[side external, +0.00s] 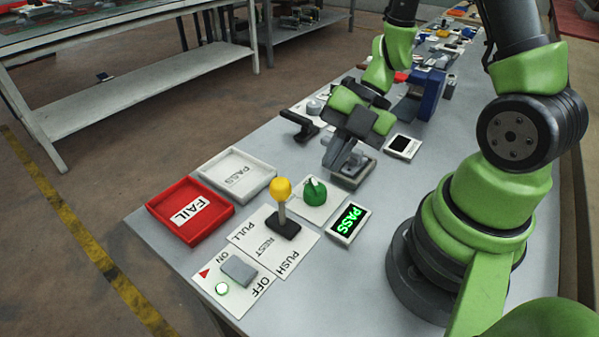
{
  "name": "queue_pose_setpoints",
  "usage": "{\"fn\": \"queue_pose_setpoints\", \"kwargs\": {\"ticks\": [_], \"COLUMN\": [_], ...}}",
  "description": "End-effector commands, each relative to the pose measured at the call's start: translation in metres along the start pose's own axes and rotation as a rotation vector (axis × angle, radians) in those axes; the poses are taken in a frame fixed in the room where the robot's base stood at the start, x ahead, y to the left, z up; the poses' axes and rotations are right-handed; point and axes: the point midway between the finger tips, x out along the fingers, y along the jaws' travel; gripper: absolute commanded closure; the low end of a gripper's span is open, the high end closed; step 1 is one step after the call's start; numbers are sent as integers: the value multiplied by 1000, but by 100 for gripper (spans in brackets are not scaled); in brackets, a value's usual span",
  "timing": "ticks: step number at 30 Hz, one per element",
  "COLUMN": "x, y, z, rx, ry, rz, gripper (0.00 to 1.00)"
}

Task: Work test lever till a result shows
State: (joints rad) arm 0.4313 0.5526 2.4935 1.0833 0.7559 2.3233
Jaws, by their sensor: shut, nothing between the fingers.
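The test lever (281,210) has a yellow ball knob on a short metal stem in a black base. It stands roughly upright on a white plate marked PULL, REST and PUSH. A small display (348,222) to its right shows PASS in lit green letters. My gripper (333,163) is shut and empty, up and to the right of the lever and apart from it. It is over or just in front of a grey block (352,175), which it partly hides; I cannot tell if they touch.
A white PASS tray (262,160) and a red FAIL tray (172,231) look empty. A green knob (315,190) stands near the lever. A black handle (297,124) and a dark-screened display (402,146) flank my gripper.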

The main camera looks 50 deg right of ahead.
Motion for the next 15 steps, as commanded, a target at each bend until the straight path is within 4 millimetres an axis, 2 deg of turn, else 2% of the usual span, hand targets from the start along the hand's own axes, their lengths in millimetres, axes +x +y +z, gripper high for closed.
{"fn": "queue_pose_setpoints", "kwargs": {"ticks": [7, 10, 15], "x": [33, 42, 51], "y": [-2, 15, 29], "z": [-1, 1, 2], "rx": [0, -8, -3], "ry": [3, 0, -1], "rz": [-9, -5, -3], "gripper": [100, 100, 100]}}
